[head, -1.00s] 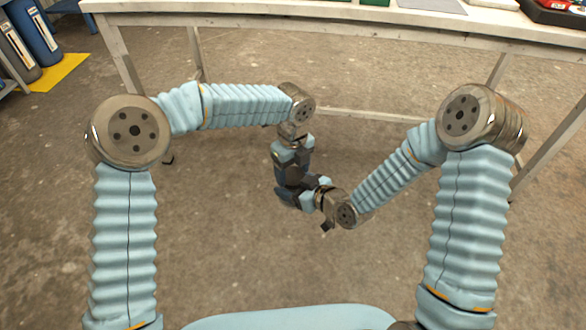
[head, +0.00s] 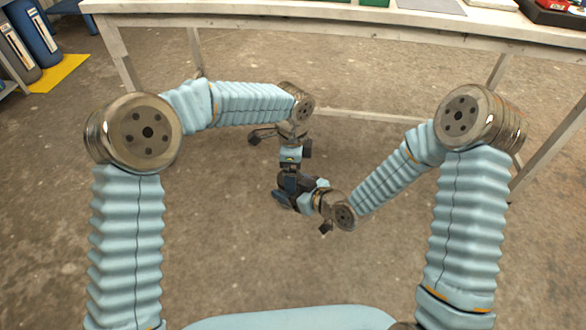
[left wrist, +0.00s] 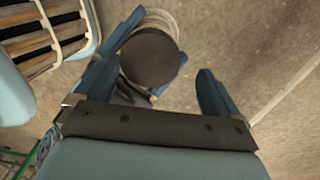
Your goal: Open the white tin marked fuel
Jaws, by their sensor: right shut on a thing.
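In the left wrist view, a round dark brown lid (left wrist: 149,58) faces my camera. A pale curved edge behind it looks like the white tin (left wrist: 165,20); no fuel marking shows. My right gripper (head: 284,194) is shut on the tin, with its blue fingers at the tin's sides in the left wrist view. My left gripper (left wrist: 158,82) is open, its fingers spread apart on the near side of the lid. In the head view my left gripper (head: 289,172) is small and partly covered, close above the right one. The tin is hidden there by the grippers.
A pale workbench (head: 330,17) runs across the back, with a red and black tray (head: 556,10) at its right end. Blue and grey cylinders (head: 35,38) stand at the far left by a yellow mat (head: 62,72). The concrete floor around my grippers is clear.

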